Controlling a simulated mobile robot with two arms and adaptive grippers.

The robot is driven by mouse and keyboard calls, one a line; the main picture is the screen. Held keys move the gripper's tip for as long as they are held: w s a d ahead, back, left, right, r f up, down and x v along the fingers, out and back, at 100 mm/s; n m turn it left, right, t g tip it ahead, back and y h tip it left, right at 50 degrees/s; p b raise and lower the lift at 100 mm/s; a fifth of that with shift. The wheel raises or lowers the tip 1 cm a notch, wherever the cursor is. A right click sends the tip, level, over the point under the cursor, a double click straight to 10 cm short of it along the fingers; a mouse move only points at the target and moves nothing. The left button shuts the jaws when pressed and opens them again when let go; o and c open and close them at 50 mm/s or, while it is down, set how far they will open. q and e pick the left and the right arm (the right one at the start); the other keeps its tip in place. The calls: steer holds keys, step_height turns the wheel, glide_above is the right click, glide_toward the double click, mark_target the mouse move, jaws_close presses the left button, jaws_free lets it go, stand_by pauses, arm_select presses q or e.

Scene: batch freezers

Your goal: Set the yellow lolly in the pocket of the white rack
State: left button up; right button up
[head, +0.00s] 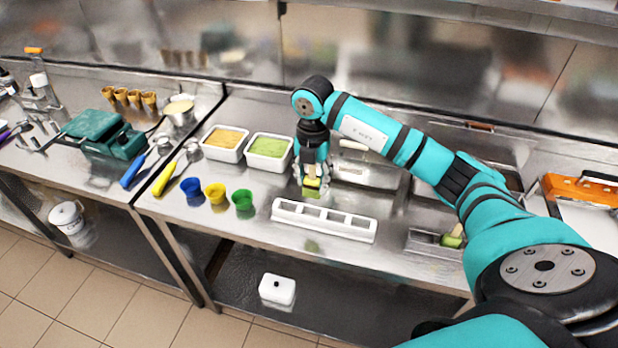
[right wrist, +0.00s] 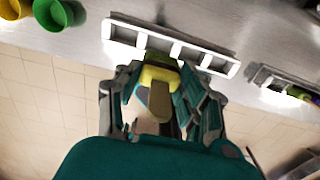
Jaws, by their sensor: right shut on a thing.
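The white rack (head: 325,220) lies lengthwise near the front edge of the steel counter, with several pockets in a row that look empty. My right gripper (head: 312,178) is shut on the yellow lolly (head: 312,184) and holds it behind the rack, near its left half, apart from it. In the right wrist view, the lolly's pale stick and yellow part (right wrist: 158,76) sit between the fingers, with the rack (right wrist: 150,42) just beyond. The lolly's lower end is partly hidden there. My left gripper is not in view.
Blue, yellow and green cups (head: 242,204) stand left of the rack. Two white tubs (head: 268,152) stand behind them. A metal tray (head: 425,243) with a greenish lolly (head: 453,236) is at the right. The counter's front edge runs close to the rack.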

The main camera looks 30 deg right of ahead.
mark_target(312, 194)
steer(key=shift+w+d+f+b, duration=0.1)
steer(key=shift+w+f+b, duration=0.15)
steer(key=shift+f, duration=0.3)
steer(key=shift+w+d+f+b, duration=0.15)
steer(key=shift+f+b, duration=0.15)
steer(key=shift+f, duration=0.2)
steer(key=shift+a+f, duration=0.1)
steer(key=shift+f, duration=0.25)
steer(key=shift+s+a+f+b, duration=0.1)
steer(key=shift+s+f+b, duration=0.15)
steer(key=shift+f+b, duration=0.8)
steer(key=shift+f, duration=0.2)
steer(key=shift+w+f, duration=0.1)
steer(key=shift+f, duration=0.1)
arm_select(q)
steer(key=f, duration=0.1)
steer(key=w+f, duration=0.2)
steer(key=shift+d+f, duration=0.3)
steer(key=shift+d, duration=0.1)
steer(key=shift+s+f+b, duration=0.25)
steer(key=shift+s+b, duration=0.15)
arm_select(e)
steer(key=shift+f, duration=0.2)
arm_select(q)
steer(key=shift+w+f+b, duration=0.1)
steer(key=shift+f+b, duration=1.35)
arm_select(e)
steer(key=shift+f, duration=2.05)
